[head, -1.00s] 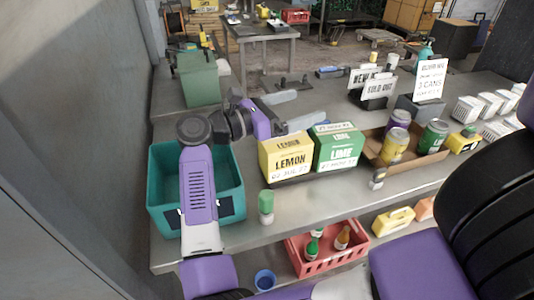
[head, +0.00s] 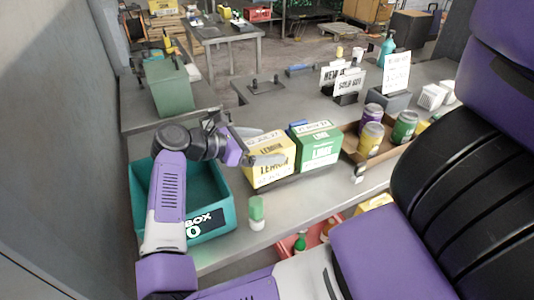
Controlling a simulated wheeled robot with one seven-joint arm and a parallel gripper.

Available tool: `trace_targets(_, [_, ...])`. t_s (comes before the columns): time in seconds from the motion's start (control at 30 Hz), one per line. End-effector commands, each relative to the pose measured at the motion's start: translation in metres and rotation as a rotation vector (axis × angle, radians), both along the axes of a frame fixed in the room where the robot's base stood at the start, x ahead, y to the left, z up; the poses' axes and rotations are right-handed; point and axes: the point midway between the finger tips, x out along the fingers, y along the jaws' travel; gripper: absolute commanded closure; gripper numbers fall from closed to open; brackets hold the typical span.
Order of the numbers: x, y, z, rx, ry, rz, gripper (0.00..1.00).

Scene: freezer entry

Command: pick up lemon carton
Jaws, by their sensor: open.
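The yellow lemon carton (head: 270,172) stands upright on the metal counter in the head view. It is left of the green lime carton (head: 320,150), side by side with it. My gripper (head: 262,146) is open, with its grey fingers over the lemon carton's upper part. One finger crosses the front face and partly hides the label; the other is toward the back of its top. I cannot tell whether the fingers touch the carton.
A teal box (head: 222,214) stands left of the cartons, under my arm. A green-capped shaker (head: 256,212) stands in front. A cardboard tray (head: 352,147) with several cans is at right, and a green bin (head: 168,88) is behind. Sign holders (head: 344,82) stand further back.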

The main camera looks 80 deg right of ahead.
Motion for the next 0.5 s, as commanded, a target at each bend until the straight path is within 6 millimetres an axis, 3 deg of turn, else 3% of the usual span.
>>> trace_targets(0.37, [-0.0076, -0.0068, -0.0049, 0.0, 0.0, 0.0, 0.02])
trace_targets(0.5, [-0.0075, -0.0067, -0.0048, -0.001, 0.001, 0.0, 0.29])
